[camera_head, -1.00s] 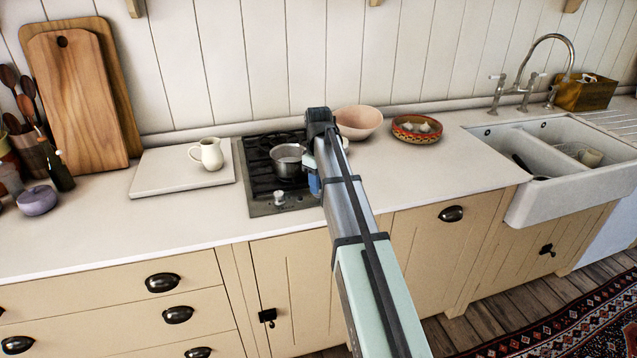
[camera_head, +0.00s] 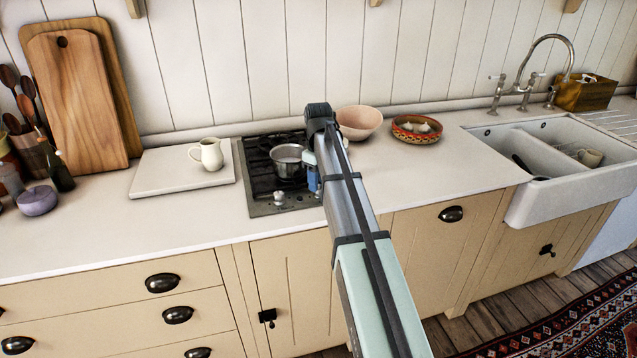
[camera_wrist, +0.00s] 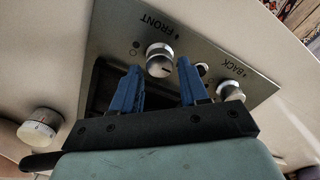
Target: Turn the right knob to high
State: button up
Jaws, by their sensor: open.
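In the wrist view, the steel knob marked FRONT (camera_wrist: 159,60) sits on the hob panel between the tips of my gripper's (camera_wrist: 159,70) two blue fingers. The fingers are apart, with a gap visible on both sides of the knob; I cannot tell how deep they reach around it. This looks like the right knob, as the picture is turned around. The knob marked BACK (camera_wrist: 230,91) is beyond the other finger, and it shows in the head view as the left knob (camera_head: 279,198). In the head view, my arm hides the right knob and most of my gripper.
A steel pot (camera_head: 288,162) stands on the hob (camera_head: 258,180), close to my gripper. A pink bowl (camera_head: 359,122) is behind my arm. A cream jug (camera_head: 208,153) stands on a white board to the left. A pale round dial-like object (camera_wrist: 38,128) is beside the hob.

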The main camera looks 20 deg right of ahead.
notch_tip(320, 180, up, 13)
jog(key=shift+f, duration=0.2)
dwell(0.4)
jog(key=s+a+f+m+t+y, duration=0.3)
jog(key=s+a+f+t, duration=0.1)
jog(key=s+a+f, duration=1.15)
jog(key=s+d+f+m+g+h, duration=0.15)
jog(key=s+f, duration=0.25)
jog(key=f, duration=0.6)
jog(key=s+d+f+g, duration=0.1)
jog(key=s+f+g, duration=0.15)
jog(key=f, duration=0.85)
jog(key=s+d+f+m+g, duration=0.1)
jog(key=s+f, duration=0.4)
jog(key=f, duration=0.5)
jog(key=s+d+f+m+g, duration=0.1)
jog(key=s+d+f+g, duration=0.1)
jog(key=s+f, duration=0.8)
jog(key=s+d+f+m+g+h, duration=0.1)
jog(key=s+d+f+g, duration=0.1)
jog(key=s+f, duration=0.8)
jog(key=s+g, duration=0.1)
jog(key=s, duration=0.5)
jog(key=shift+s+d+f+g, duration=0.15)
jog(key=shift+d+f+g, duration=0.05)
jog(key=shift+d+g, duration=0.2)
jog(key=shift+h, duration=0.25)
